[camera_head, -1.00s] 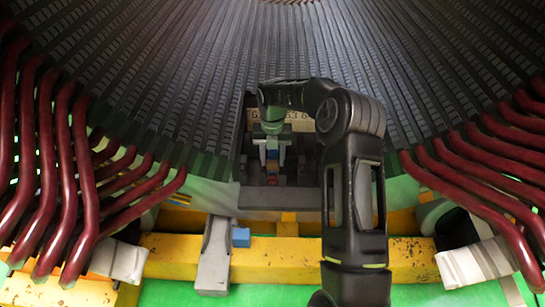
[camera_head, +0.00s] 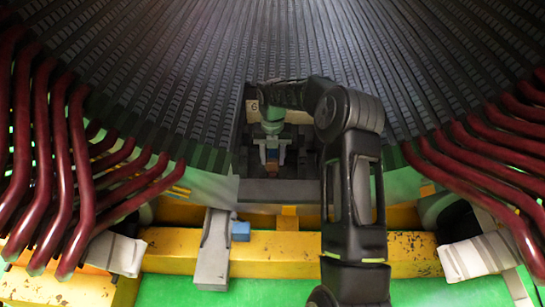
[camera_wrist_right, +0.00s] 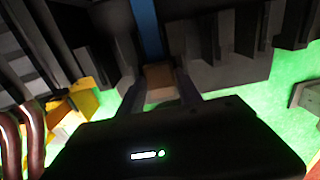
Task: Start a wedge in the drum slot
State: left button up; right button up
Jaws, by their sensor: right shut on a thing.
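My right arm reaches up from the bottom into the lower middle of the drum (camera_head: 180,70), whose dark slotted wall fills the top of the head view. My right gripper (camera_head: 272,158) points down and is shut on a small brown wedge (camera_wrist_right: 158,80), seen between the fingers in the right wrist view. A blue strip (camera_wrist_right: 148,30) runs just beyond the wedge in that view. I cannot tell whether the wedge touches the slot. My left gripper is not in view.
Dark red coil bars stand at the left (camera_head: 75,170) and right (camera_head: 480,160). A yellow beam (camera_head: 290,255) crosses below, with a grey block (camera_head: 213,260) and a small blue block (camera_head: 240,231) on its left part. The floor is green.

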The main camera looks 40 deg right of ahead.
aim_at(272, 159)
jog(key=shift+f, duration=0.1)
dwell(0.7)
jog(key=o, duration=1.4)
jog(key=shift+w, duration=0.1)
jog(key=shift+o, duration=0.2)
notch_tip(272, 159, up, 8)
